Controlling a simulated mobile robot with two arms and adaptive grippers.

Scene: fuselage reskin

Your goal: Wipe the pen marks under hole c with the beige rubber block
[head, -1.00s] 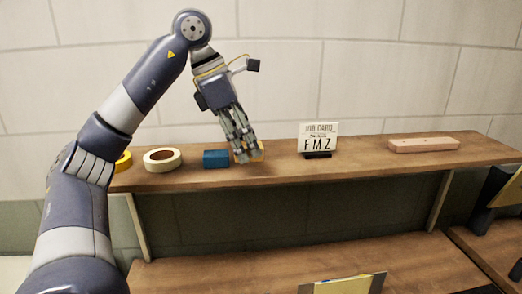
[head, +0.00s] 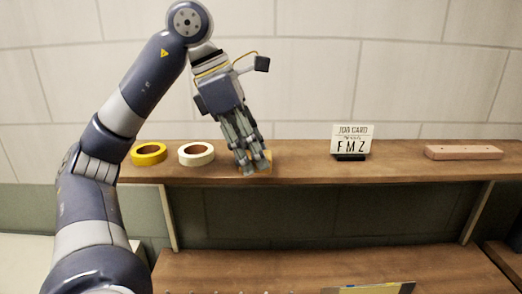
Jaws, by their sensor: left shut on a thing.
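My left gripper (head: 250,167) hangs fingers down at the shelf, in the middle of the head view. It is shut on a small beige block (head: 267,160), whose right side shows beside the fingers. Fingers cover the rest of the block, and I cannot tell whether it touches the shelf. No pen marks or hole c can be made out. My right gripper is not in view.
On the wooden shelf (head: 400,170) are a yellow tape roll (head: 149,154), a cream tape roll (head: 196,154), a job card reading FMZ (head: 352,141) and a pinkish bar (head: 464,152). A lower wooden bench (head: 230,270) has a yellowish panel (head: 368,289) at its front edge.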

